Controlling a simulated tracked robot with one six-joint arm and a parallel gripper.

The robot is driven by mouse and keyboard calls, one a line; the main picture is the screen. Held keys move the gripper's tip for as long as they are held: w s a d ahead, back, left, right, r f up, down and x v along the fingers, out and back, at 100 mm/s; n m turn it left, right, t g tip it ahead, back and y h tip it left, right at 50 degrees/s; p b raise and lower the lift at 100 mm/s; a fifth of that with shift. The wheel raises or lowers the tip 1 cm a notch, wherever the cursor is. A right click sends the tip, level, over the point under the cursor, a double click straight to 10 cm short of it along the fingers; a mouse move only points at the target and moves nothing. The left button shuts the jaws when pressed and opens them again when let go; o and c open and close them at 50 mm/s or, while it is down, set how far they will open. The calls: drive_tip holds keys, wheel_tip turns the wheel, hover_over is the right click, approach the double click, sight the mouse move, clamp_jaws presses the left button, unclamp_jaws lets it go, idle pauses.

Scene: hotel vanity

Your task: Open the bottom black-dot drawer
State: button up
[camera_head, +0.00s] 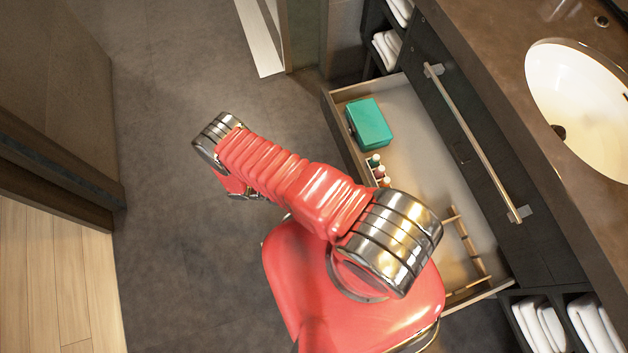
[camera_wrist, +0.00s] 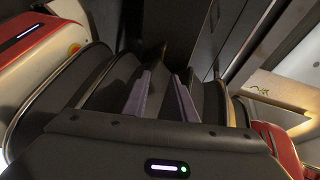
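A drawer (camera_head: 404,90) stands pulled out from the vanity in the head view, below a closed dark front (camera_head: 437,110) with a long bar handle (camera_head: 475,140). My arm hides much of the pulled-out drawer's outer front. I see no black dot in either view. My gripper (camera_wrist: 163,82) shows in the wrist view with its two purple-grey finger pads apart and nothing visible between them. In the head view the gripper is hidden behind my arm. Whether it touches the drawer front cannot be told.
The open drawer holds a teal box (camera_head: 368,124), several small bottles (camera_head: 378,170) and a wooden divider (camera_head: 467,243). Shelves with white towels (camera_head: 541,325) flank it. The counter has a white sink (camera_head: 580,105). Grey floor (camera_head: 185,60) is clear to the left, beside a dark wall (camera_head: 50,70).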

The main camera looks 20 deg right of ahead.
drive_tip(key=shift+w+a+r, duration=0.1)
drive_tip(key=shift+w+r, duration=0.1)
drive_tip(key=shift+c, duration=1.4)
drive_tip(key=w+a+r+m, duration=0.1)
drive_tip(key=w+r, duration=0.1)
drive_tip(key=w+r+m+y, duration=0.1)
drive_tip(key=r, duration=0.1)
drive_tip(key=w+a+r+m+y, duration=0.1)
drive_tip(key=w+r, duration=0.1)
drive_tip(key=shift+w+a+r+m, duration=0.3)
drive_tip(key=shift+w+a, duration=0.05)
clamp_jaws()
drive_tip(key=w+a+r+m+t+y, duration=0.15)
drive_tip(key=w+r+m+y, duration=0.4)
drive_tip(key=r, duration=1.15)
drive_tip(key=w+r+m+t+y, duration=0.25)
drive_tip(key=r+m, duration=0.55)
drive_tip(key=r, duration=0.9)
drive_tip(key=s+d+r+m+t+y, duration=0.2)
drive_tip(key=s+r+m+t, duration=0.2)
drive_tip(key=s+r+m, duration=0.3)
drive_tip(key=s+d+r+m+t+y, duration=0.2)
drive_tip(key=s+r+m+t, duration=0.3)
drive_tip(key=r, duration=1)
drive_tip(key=shift+s+r+m, duration=0.15)
drive_tip(key=shift+s+m, duration=1)
drive_tip(key=shift+s, duration=0.3)
